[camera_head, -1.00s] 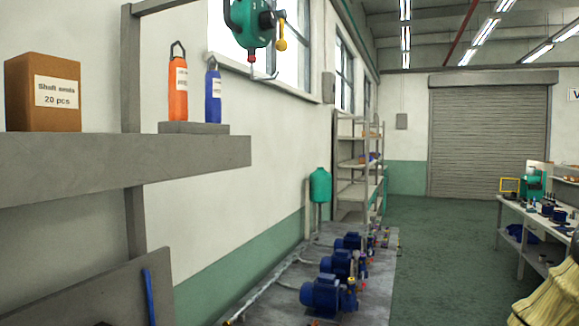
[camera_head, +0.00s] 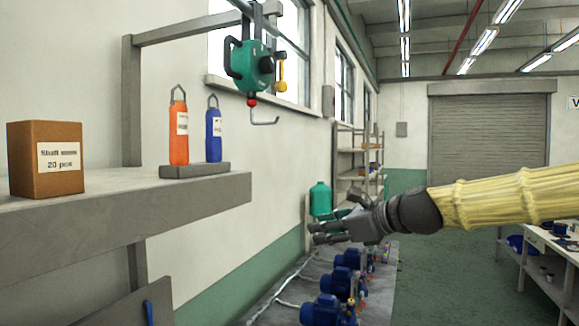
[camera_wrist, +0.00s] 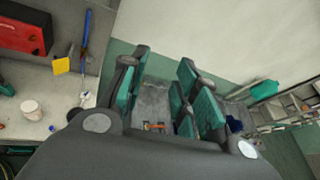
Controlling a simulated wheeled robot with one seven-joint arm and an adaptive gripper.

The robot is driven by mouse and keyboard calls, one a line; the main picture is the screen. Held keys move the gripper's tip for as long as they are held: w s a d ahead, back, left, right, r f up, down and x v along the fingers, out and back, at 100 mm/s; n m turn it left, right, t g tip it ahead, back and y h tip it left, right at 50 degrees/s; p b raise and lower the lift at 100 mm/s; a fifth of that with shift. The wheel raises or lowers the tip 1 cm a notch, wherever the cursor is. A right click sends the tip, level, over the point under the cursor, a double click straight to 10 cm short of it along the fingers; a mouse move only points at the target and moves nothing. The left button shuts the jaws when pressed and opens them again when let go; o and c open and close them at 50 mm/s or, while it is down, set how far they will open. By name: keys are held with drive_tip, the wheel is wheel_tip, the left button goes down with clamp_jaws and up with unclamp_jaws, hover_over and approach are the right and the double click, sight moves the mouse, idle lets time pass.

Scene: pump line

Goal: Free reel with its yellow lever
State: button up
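The green reel (camera_head: 250,66) hangs from a grey overhead bar (camera_head: 185,20) at the upper middle of the head view. Its yellow lever (camera_head: 281,78) hangs down on its right side. Below the reel are a red ball (camera_head: 252,99) and a bent metal hook (camera_head: 266,122). My gripper (camera_head: 322,226) is below and to the right of the reel, well apart from it. Its fingers are spread and empty, and the wrist view (camera_wrist: 165,95) shows a gap between the green-padded fingers. The reel is not seen in the wrist view.
Blue pumps (camera_head: 322,310) are below. Open air lies between my gripper and the reel.

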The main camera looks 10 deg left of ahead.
drive_tip(key=s+d+r+m+y+p, duration=0.1)
drive_tip(key=s+r, duration=0.1)
drive_tip(key=r, duration=0.7)
drive_tip(key=s+r+y+p, duration=0.1)
drive_tip(key=s+r, duration=0.1)
drive_tip(key=r, duration=0.8)
drive_tip(key=y, duration=0.2)
approach(281, 73)
drive_tip(key=f+p+x, duration=0.1)
drive_tip(key=p+x, duration=0.4)
drive_tip(key=x, duration=0.3)
drive_tip(key=shift+w+m, duration=0.3)
drive_tip(key=shift+d, duration=0.1)
clamp_jaws()
